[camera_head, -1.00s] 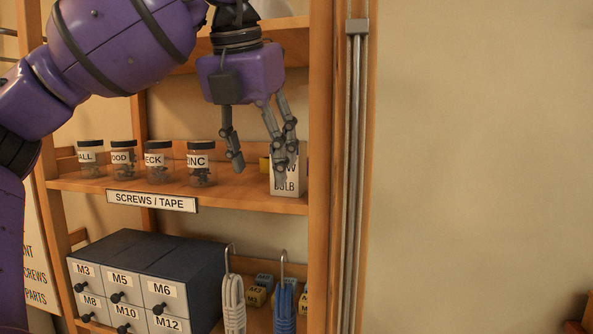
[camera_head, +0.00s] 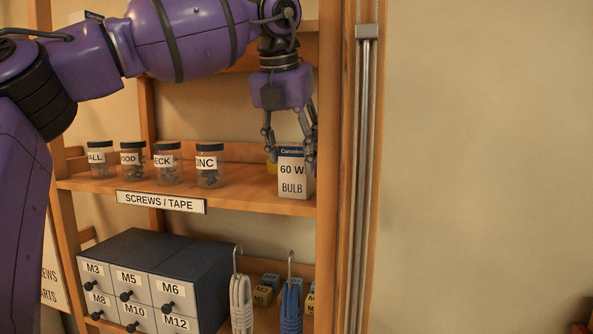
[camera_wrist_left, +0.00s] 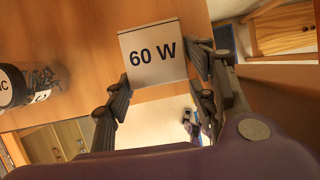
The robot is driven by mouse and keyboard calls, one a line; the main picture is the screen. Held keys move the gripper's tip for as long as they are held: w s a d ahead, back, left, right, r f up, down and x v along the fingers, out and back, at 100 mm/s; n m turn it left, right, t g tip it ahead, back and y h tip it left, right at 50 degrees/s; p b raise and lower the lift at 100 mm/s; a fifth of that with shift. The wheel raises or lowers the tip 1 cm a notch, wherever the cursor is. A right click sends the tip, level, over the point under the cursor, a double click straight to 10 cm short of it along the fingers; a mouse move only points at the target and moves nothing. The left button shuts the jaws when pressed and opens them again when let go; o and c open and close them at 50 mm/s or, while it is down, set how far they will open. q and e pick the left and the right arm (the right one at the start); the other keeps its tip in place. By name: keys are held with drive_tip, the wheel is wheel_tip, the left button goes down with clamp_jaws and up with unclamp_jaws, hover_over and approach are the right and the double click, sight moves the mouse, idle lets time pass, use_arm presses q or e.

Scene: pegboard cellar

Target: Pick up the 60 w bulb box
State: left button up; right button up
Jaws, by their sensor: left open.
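My left gripper (camera_head: 289,150) is open, fingers pointing down, at the top of the box. In the left wrist view the fingers (camera_wrist_left: 160,75) stand apart to either side of the box's near end; I cannot tell whether they touch it.
Several labelled jars (camera_head: 167,163) stand to the left on the same shelf (camera_head: 240,192). A wooden upright (camera_head: 328,130) is close to the box's right. Below are a drawer cabinet (camera_head: 150,275) and hanging cords (camera_head: 241,300).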

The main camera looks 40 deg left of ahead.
sight(295, 170)
use_arm(q)
drive_tip(key=x, duration=0.5)
drive_tip(key=c, duration=0.8)
use_arm(e)
drive_tip(key=shift+s, duration=0.15)
use_arm(q)
drive_tip(key=shift+r, duration=0.2)
drive_tip(key=shift+s+d+r+p, duration=0.1)
drive_tip(key=shift+s+d+p, duration=0.35)
drive_tip(key=shift+s+d, duration=1.6)
drive_tip(key=shift+s+d+f+p, duration=0.1)
drive_tip(key=shift+s+d+p, duration=0.45)
drive_tip(key=shift+s, duration=2.75)
drive_tip(key=shift+s+d+r+p, duration=0.1)
drive_tip(key=shift+s+d+p, duration=0.25)
drive_tip(key=shift+s+d, duration=1.75)
use_arm(e)
drive_tip(key=shift+w+a+r, duration=0.1)
drive_tip(key=shift+w+r, duration=0.15)
drive_tip(key=shift+r, duration=0.45)
drive_tip(key=shift+w+a+r, duration=0.1)
drive_tip(key=shift+w+r, duration=0.15)
drive_tip(key=shift+r, duration=0.4)
